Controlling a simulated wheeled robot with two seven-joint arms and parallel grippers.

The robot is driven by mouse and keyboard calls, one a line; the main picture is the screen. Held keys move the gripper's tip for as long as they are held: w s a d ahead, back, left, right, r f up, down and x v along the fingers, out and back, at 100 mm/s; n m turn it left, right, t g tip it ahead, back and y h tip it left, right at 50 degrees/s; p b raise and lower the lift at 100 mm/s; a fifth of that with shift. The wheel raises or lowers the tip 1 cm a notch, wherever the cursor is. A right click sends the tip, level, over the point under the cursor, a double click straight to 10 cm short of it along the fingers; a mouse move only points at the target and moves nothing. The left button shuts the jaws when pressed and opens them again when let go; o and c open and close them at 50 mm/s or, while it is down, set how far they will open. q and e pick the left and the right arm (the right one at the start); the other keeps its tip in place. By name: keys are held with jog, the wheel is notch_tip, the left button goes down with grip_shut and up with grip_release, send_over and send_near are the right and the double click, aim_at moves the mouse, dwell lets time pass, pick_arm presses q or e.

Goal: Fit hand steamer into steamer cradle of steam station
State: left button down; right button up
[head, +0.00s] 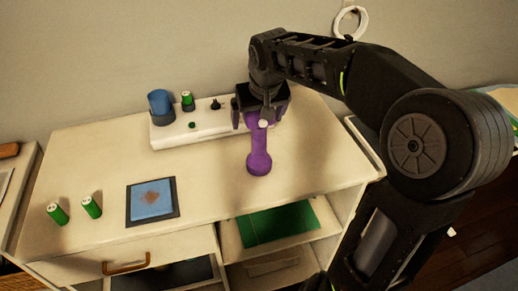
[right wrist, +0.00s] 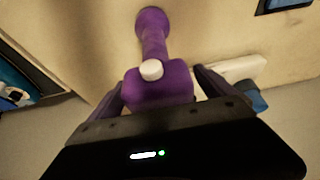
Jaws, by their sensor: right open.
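The purple hand steamer (head: 259,152) is on the cabinet top, right of the middle, with its rounded end towards the front. My right gripper (head: 262,118) is at its far end, open, with a finger on each side of it. In the right wrist view the purple steamer (right wrist: 155,40) has a white knob and its wide end lies between the open fingers (right wrist: 160,82). I cannot tell whether the fingers touch it. The white steam station (head: 172,139) stands at the back, partly hidden by my gripper; I cannot clearly make out its cradle. My left gripper is not in view.
A blue square in a dark frame (head: 151,201) and two green cylinders (head: 92,207) are at the front left. The cabinet top (head: 215,185) between is clear.

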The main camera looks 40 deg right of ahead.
dwell(0.4)
grip_shut()
dwell(0.9)
